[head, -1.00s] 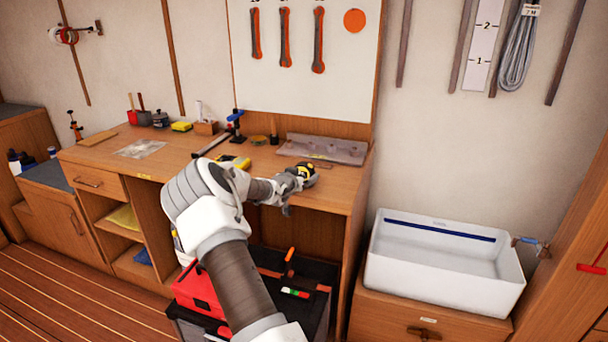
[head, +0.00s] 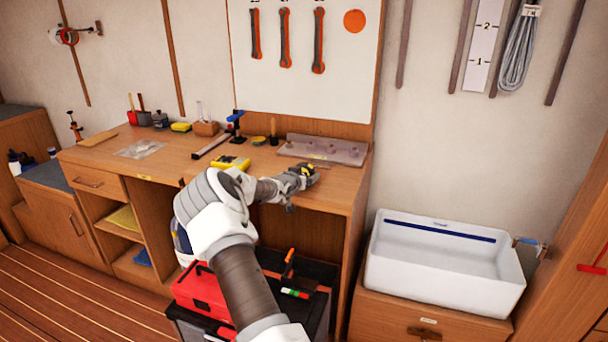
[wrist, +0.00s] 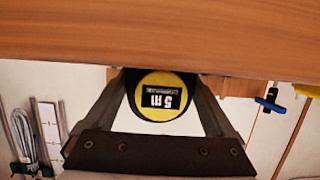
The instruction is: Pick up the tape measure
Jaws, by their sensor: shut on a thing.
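The tape measure (wrist: 162,97) is round with a yellow face and a black label reading "5 m", seen upside down in the wrist view. My gripper (wrist: 163,88) is shut on it, with one finger on each side. In the head view, my gripper (head: 303,174) is over the right front part of the workbench (head: 335,190). Only a small dark and yellow part of the tape measure (head: 309,169) shows there, the rest hidden by the fingers. I cannot tell whether it touches the bench top.
A grey tray-like block (head: 322,149) lies just behind my gripper. A yellow device (head: 231,162) lies to its left, near a blue-handled clamp (head: 236,124). A red toolbox (head: 202,292) stands below the bench front. A white sink (head: 445,262) is at right.

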